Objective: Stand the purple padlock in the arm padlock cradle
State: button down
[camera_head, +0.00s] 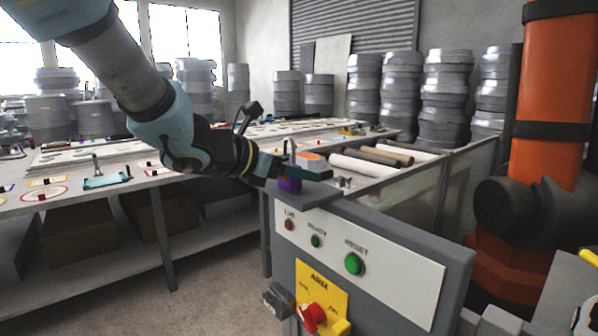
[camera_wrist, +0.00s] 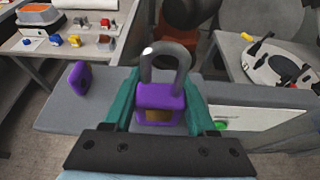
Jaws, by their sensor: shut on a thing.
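The purple padlock (camera_wrist: 160,101) with a grey shackle sits upright between the teal fingers of my gripper (camera_wrist: 160,112), which is shut on it. My gripper (camera_head: 300,172) comes in from the left there. Whether the padlock touches the panel top cannot be told. A grey bracket-like part (camera_head: 277,300) sits beside the yellow plate marked ARM (camera_head: 322,298); I cannot tell whether it is the padlock cradle.
A small purple slab (camera_wrist: 78,78) shows on the grey panel top (camera_wrist: 50,115), left of the padlock. The panel front has a red knob (camera_head: 312,316) and a green RESET button (camera_head: 354,264). An orange robot arm (camera_head: 548,120) stands right. A white worktable (camera_head: 120,195) stands left.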

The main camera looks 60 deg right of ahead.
jog(key=shift+f, duration=0.1)
jog(key=shift+c, duration=1)
grip_release()
jog(key=shift+a+r, duration=0.1)
jog(key=shift+r, duration=0.1)
jog(key=b+v, duration=0.2)
jog(key=v, duration=0.9)
jog(key=shift+a+r, duration=0.15)
jog(key=shift+a, duration=0.2)
jog(key=shift+w, duration=0.2)
